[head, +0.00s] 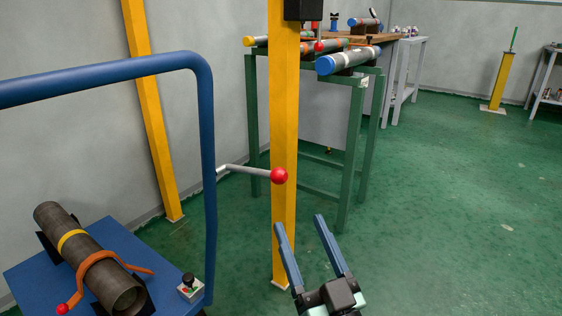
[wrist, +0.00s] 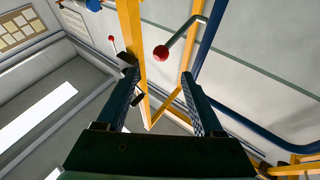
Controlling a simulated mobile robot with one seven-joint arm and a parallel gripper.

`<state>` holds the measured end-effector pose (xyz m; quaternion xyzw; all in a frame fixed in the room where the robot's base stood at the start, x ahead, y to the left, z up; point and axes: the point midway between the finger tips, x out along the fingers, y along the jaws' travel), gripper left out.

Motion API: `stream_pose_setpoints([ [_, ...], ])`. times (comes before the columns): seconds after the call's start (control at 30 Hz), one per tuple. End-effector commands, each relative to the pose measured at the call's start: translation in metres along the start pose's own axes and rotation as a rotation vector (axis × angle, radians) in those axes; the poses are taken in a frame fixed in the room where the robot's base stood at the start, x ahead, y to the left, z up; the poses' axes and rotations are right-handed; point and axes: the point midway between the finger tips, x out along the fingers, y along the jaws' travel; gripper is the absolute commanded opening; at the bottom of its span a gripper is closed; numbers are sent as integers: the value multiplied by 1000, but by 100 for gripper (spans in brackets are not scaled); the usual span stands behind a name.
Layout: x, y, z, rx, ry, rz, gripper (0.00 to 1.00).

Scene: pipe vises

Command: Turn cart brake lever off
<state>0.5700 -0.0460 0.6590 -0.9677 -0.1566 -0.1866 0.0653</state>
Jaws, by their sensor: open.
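The cart brake lever (head: 246,172) is a grey bent rod with a red ball knob (head: 279,176). It sticks out to the right from the upright of the blue cart's handle frame (head: 208,130), roughly level. My gripper (head: 299,222) is open and empty, its two blue fingers pointing up, lower and a little right of the knob in the head view. In the wrist view the red knob (wrist: 161,52) shows beyond and between the fingertips of my gripper (wrist: 159,77). The lever rod (wrist: 183,33) runs up and right from it. No contact shows.
A yellow post (head: 285,120) stands behind the knob. The blue cart bed (head: 30,275) carries a dark pipe (head: 90,258), an orange clamp handle and a small joystick box (head: 190,288). A green pipe stand (head: 345,190) stands behind.

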Motion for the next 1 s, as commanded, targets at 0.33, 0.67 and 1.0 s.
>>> stream_pose_setpoints([
  [0.33, 67, -2, -1, -4, 1, -5, 68],
  [0.67, 112, -1, 0, -2, 0, -4, 68],
  [1.0, 119, -1, 0, -1, -1, -2, 68],
])
